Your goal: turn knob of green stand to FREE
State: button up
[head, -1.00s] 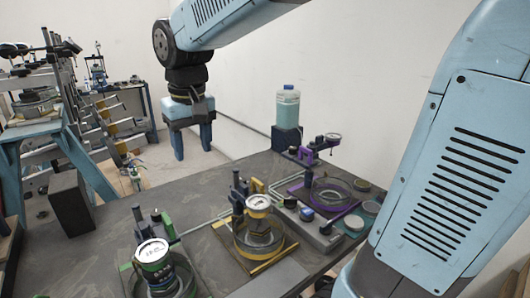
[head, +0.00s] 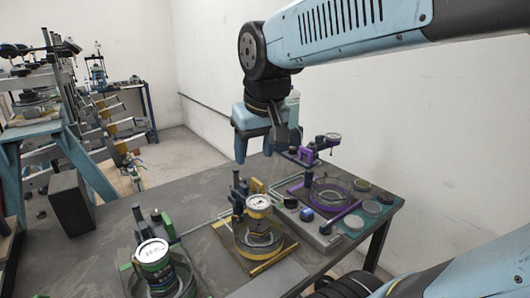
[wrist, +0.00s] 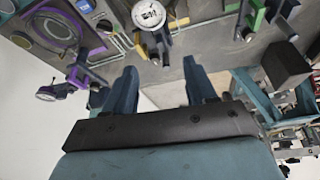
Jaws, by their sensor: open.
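The green stand (head: 168,226) is at the front left of the dark table in the head view. A green part of the stand (wrist: 257,18) shows at the top right in the wrist view; the rest is outside that view. My gripper (head: 265,148) is open and empty, pointing down above the back of the table, well apart from the green stand. Its two spread fingers (wrist: 162,82) also show in the wrist view.
The yellow stand (head: 258,235) is mid-table, between the green stand and the purple stand (head: 328,190). A grey box with knobs (head: 322,232) lies beside them.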

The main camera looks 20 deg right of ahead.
jog(key=shift+s+d+f, duration=0.25)
jog(key=shift+s+d, duration=0.6)
